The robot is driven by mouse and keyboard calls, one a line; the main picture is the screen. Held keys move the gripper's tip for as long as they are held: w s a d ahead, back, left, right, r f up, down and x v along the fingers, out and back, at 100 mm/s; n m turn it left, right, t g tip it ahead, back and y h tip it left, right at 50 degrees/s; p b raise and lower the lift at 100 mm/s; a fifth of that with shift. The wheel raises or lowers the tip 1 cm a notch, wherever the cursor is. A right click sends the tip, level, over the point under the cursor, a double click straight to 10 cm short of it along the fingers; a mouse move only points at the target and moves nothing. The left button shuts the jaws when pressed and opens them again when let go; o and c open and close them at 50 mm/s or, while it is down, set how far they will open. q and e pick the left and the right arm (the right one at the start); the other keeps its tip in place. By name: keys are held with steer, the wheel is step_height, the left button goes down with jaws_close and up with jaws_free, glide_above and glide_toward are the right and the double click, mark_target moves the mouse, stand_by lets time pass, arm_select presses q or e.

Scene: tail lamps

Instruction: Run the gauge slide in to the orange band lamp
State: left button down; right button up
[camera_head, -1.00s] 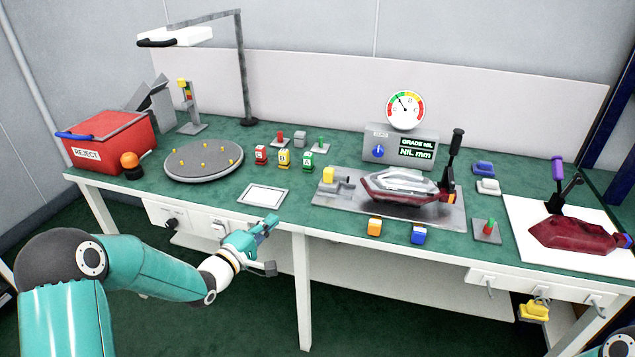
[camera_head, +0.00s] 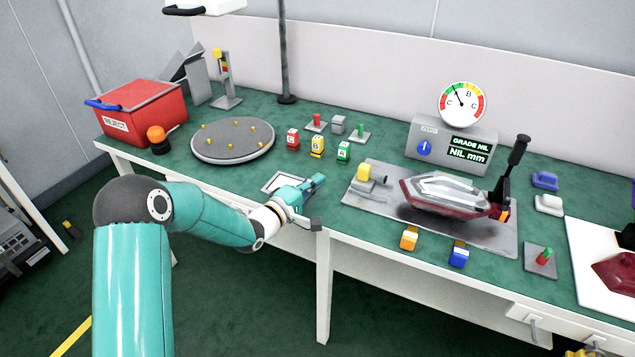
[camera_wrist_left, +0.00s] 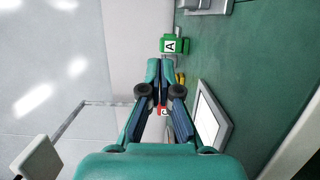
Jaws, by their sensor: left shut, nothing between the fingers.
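The gauge slide (camera_head: 372,173), a small grey block with a yellow part, stands at the left end of a grey metal plate (camera_head: 480,235). The tail lamp (camera_head: 440,192), clear on top and dark red below, lies on the plate to its right. An orange band (camera_head: 503,212) shows at the lamp's right end. A gap is visible between slide and lamp. My left gripper (camera_head: 318,183) is shut and empty, left of the slide near the bench's front edge. Its fingers also show in the left wrist view (camera_wrist_left: 160,72). My right gripper is out of view.
Behind the plate stands a gauge box (camera_head: 452,143) with a dial, reading "GRADE NIL". Lettered blocks A (camera_head: 343,152), B and C stand behind my gripper. Orange (camera_head: 409,238) and blue (camera_head: 458,254) blocks sit at the plate's front. A black-handled lever (camera_head: 517,155) rises at right.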

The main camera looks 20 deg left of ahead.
mark_target(360, 175)
arm_select(q)
steer(key=x, duration=0.7)
steer(key=shift+p, duration=0.35)
steer(key=d, duration=0.3)
steer(key=shift+d, duration=0.15)
steer(key=shift+d+f, duration=0.1)
steer(key=shift+d, duration=0.35)
steer(key=d+b, duration=0.1)
steer(key=d, duration=0.1)
steer(key=shift+d+f+b, duration=0.15)
steer(key=shift+d+b, duration=0.2)
steer(key=shift+d, duration=0.2)
